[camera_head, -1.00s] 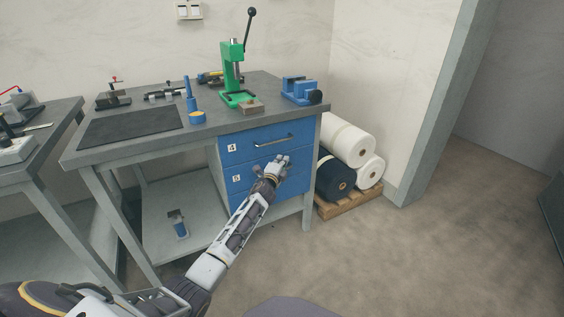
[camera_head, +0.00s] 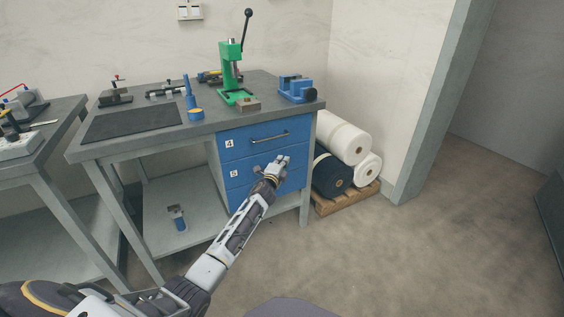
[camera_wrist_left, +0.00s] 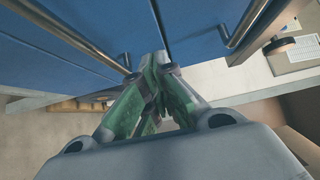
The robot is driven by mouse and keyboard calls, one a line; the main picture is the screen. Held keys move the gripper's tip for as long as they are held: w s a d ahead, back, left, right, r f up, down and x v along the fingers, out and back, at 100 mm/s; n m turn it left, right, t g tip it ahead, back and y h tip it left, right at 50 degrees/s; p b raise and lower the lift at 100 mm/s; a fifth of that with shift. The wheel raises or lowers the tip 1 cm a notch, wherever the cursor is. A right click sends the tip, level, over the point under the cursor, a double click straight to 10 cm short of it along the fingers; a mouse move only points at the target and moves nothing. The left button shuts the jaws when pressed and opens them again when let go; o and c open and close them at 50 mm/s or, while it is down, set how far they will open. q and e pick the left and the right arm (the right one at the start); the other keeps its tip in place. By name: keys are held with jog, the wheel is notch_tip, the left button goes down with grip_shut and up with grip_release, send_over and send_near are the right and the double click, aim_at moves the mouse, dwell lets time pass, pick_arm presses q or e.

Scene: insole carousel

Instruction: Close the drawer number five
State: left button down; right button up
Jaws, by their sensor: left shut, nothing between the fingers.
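The blue drawer marked 5 (camera_head: 249,169) is below the blue drawer marked 4 (camera_head: 268,137) in the workbench. Its front looks about in line with the one above; a small gap cannot be ruled out. My left gripper (camera_head: 282,161) is shut and empty at the front of drawer 5, hiding part of it and most of its handle. In the left wrist view, the closed fingertips (camera_wrist_left: 155,62) are at or very near the blue front (camera_wrist_left: 80,25), beside the seam between the drawers. A bar handle (camera_wrist_left: 111,54) shows left of them. My right gripper is out of view.
The workbench (camera_head: 200,128) carries a green press (camera_head: 231,70), a blue vise (camera_head: 296,89) and a dark mat (camera_head: 132,121). Fabric rolls (camera_head: 343,138) lie on a pallet (camera_head: 346,199) right of the bench. The floor (camera_head: 420,240) at front right is clear.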

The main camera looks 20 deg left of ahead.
pick_arm(q)
jog(key=s+d+p, duration=0.1)
jog(key=s+p, duration=0.2)
jog(key=s, duration=0.7)
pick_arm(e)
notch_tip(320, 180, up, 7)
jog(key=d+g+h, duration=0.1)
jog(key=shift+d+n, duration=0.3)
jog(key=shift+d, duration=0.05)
pick_arm(q)
jog(key=shift+w+f, duration=0.1)
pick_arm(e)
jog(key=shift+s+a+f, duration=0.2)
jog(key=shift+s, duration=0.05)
